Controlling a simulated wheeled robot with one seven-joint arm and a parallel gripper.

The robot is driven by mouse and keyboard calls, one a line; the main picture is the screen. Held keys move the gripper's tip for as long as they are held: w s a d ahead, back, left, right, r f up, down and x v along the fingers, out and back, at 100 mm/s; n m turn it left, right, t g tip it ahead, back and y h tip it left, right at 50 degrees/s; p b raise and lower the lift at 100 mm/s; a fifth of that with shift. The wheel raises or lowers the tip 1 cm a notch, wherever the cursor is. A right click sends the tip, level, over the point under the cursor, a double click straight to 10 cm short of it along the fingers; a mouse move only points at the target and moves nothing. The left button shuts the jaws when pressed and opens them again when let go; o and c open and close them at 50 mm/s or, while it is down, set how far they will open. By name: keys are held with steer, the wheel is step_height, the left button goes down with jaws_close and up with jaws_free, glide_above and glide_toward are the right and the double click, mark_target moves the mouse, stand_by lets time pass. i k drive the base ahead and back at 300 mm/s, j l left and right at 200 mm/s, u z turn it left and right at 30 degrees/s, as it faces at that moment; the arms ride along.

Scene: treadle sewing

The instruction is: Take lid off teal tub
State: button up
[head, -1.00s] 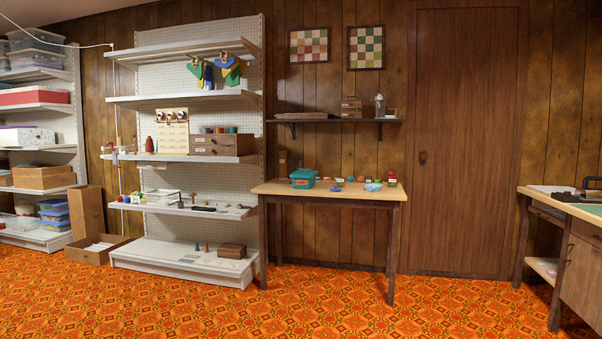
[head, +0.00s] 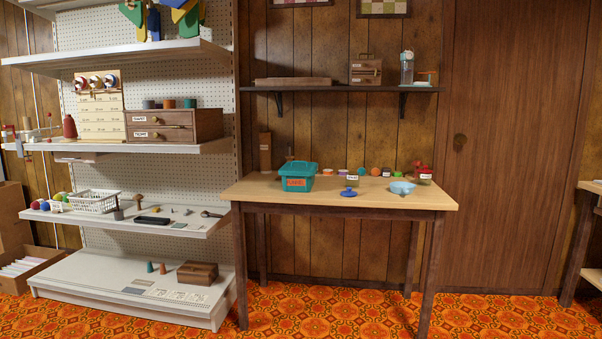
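The teal tub (head: 296,184) stands upright on the left part of the wooden table (head: 335,199). It has an orange label on its front. Its teal lid (head: 300,167) sits on top with a handle on it. My gripper is not in view.
A blue lid-like object (head: 348,193), a light blue bowl (head: 402,188) and several small jars and balls lie right of the tub. White shelving (head: 130,285) stands close left of the table. A dark wall shelf (head: 345,89) hangs above. The patterned floor in front is clear.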

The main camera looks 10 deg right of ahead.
mark_target(295, 168)
steer(key=i, duration=0.25)
steer(key=i+l+u, duration=0.1)
steer(key=i+u, duration=0.15)
steer(key=u, duration=0.2)
steer(key=i+l+u, duration=0.15)
steer(key=u, duration=0.25)
steer(key=i+l, duration=0.05)
